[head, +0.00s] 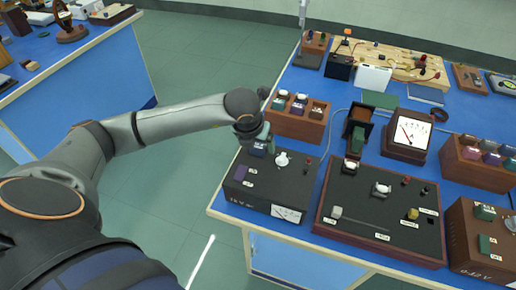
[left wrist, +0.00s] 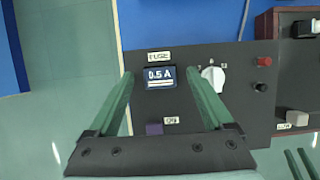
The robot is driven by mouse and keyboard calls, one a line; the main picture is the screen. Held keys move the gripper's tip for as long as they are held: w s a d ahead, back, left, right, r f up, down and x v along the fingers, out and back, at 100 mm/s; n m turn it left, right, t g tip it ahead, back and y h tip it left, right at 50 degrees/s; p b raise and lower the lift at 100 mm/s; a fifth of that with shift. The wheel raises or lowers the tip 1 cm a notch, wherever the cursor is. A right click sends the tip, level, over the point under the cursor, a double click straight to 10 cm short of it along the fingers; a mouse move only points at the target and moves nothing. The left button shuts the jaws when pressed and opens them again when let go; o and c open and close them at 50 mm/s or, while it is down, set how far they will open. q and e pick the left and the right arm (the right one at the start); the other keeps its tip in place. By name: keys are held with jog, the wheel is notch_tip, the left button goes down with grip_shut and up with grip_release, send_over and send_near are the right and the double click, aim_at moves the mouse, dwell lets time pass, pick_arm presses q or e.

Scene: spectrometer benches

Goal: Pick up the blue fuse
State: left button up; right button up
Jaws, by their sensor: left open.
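The blue fuse (left wrist: 160,77), marked 0.5 A, sits in the top of a black instrument box (left wrist: 155,110) below a FUSE label. In the head view the fuse (head: 258,149) is partly hidden by my left gripper (head: 254,135). In the left wrist view my left gripper (left wrist: 159,75) is open, its two green fingers on either side of the fuse with a gap at each side. It holds nothing. I cannot tell the exact height of the fingertips over the box. My right gripper does not show in the head view.
A white knob (left wrist: 213,76) stands close right of the fuse. A wooden block with several coloured pieces (head: 296,123) is behind the box, and a wood-framed panel (head: 380,228) is to its right. Two thin green bars (left wrist: 300,163), unclear, show at the wrist view's lower right.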

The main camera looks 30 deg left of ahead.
pick_arm(q)
grip_shut()
dwell(0.8)
